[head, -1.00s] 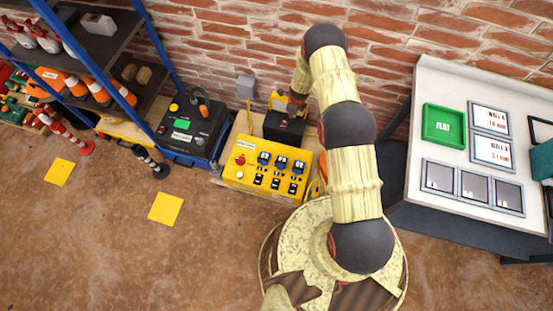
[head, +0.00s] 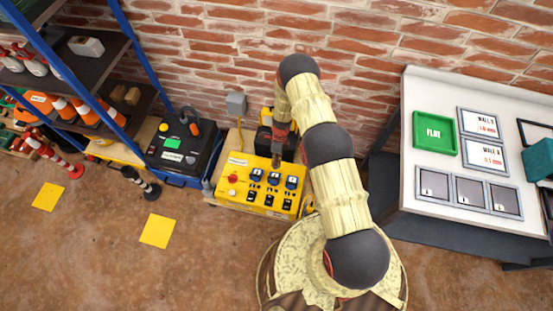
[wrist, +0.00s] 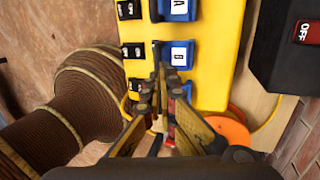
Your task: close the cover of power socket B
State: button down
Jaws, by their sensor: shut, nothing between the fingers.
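Power socket B (head: 273,179) is the middle one. In the wrist view its blue part with a white B label (wrist: 179,54) lies just beyond my fingertips. I cannot tell how far its cover stands open. My gripper (wrist: 166,72) is shut and empty, its tips close to the lower edge of socket B. I cannot tell whether they touch it. In the head view my gripper (head: 277,160) hangs over the box behind socket B. The third socket is partly hidden by my fingers.
Socket A (wrist: 180,8) is beside B. Black switches (wrist: 132,51) line the box near the sockets. A black unit with a red OFF switch (wrist: 307,32) stands close by. An orange round thing (wrist: 228,132) lies near the box. A white-topped bench (head: 420,185) is at right.

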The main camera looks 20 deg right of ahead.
aim_at(274, 178)
jog(key=b+x, duration=0.1)
jog(key=x, duration=0.4)
jog(key=shift+a+f, duration=0.1)
jog(key=shift+f, duration=0.3)
jog(key=shift+s, duration=0.1)
jog(key=shift+s+a+f+b, duration=0.3)
jog(key=shift+f+b, duration=0.3)
jog(key=shift+b, duration=0.15)
jog(key=shift+s+a+f, duration=0.1)
jog(key=shift+s+f, duration=0.05)
jog(key=shift+s, duration=0.25)
jog(key=shift+w+d+r+b, duration=0.15)
jog(key=shift+w+d+b, duration=0.1)
jog(key=shift+w, duration=0.1)
jog(key=shift+w+d+r+b, duration=0.15)
jog(key=shift+w+b, duration=0.1)
jog(key=shift+w, duration=0.15)
jog(key=s+a+p+v, duration=0.1)
jog(key=p+v, duration=0.4)
jog(key=v, duration=0.8)
jog(key=shift+s+r, duration=0.25)
jog(key=shift+r, duration=0.4)
